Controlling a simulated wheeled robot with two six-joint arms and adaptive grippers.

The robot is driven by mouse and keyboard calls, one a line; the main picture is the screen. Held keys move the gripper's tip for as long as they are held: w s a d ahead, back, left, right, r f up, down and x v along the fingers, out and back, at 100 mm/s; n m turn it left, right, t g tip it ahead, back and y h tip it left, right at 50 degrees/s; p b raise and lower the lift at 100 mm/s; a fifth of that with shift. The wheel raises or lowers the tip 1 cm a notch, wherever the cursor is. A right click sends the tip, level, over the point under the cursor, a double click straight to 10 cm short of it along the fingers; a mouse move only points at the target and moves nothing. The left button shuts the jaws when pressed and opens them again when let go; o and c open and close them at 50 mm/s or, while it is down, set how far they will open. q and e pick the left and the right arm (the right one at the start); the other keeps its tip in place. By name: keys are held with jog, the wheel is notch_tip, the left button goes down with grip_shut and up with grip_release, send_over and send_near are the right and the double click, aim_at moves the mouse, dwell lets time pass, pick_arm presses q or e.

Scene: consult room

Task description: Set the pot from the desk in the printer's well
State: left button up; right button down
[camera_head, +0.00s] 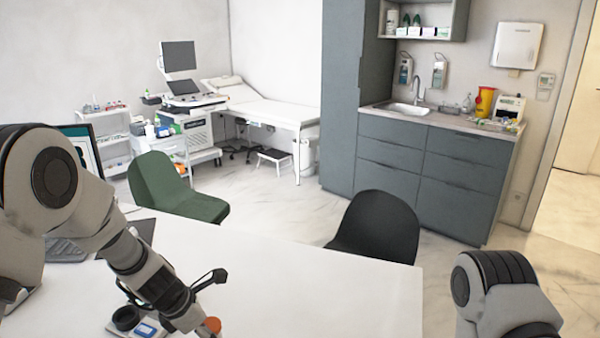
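My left gripper (172,287) is low over the front of the white desk (300,282), pointing down. Its black fingers look spread apart, partly hidden by the wrist. A small orange-red round top (211,325), perhaps the pot's lid, shows just beside the gripper's lower end; the rest of it is hidden, and contact cannot be told. A small light device with a black round opening (126,317) and a blue patch, perhaps the printer and its well, is left of the gripper, partly covered by my arm. My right gripper is out of view; only part of that arm shows.
A laptop (85,150) stands at the desk's left, behind my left arm. The middle and right of the desk are bare. A green chair (165,185) and a black chair (378,225) stand beyond its far edge. Cabinets with a sink are farther back.

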pick_arm(q)
jog(key=m+g, duration=0.1)
jog(key=m, duration=0.1)
jog(key=d+f+m, duration=0.1)
jog(key=m, duration=0.1)
jog(key=s+d+f+m+g, duration=0.1)
jog(key=m, duration=0.2)
jog(key=shift+d+g+h, duration=0.1)
jog(key=shift+g+h, duration=0.2)
jog(key=m, duration=0.2)
jog(key=s+f+m+g, duration=0.1)
jog(key=m, duration=0.1)
jog(key=m+g, duration=0.1)
jog(key=m, duration=0.1)
jog(key=shift+s+d+f+y, duration=0.25)
jog(key=shift+s+y, duration=0.1)
jog(key=shift+y, duration=0.05)
jog(key=s+a+m+g+y, duration=0.1)
jog(key=m, duration=0.2)
jog(key=s+f+m+y, duration=0.1)
jog(key=m, duration=0.3)
jog(key=s+a+m+g+y, duration=0.1)
jog(key=m, duration=0.2)
jog(key=shift+a+f+m+g, duration=0.25)
jog(key=shift+a+m+g, duration=0.05)
jog(key=shift+a, duration=0.05)
jog(key=shift+a+m+y, duration=0.3)
jog(key=shift+m, duration=0.3)
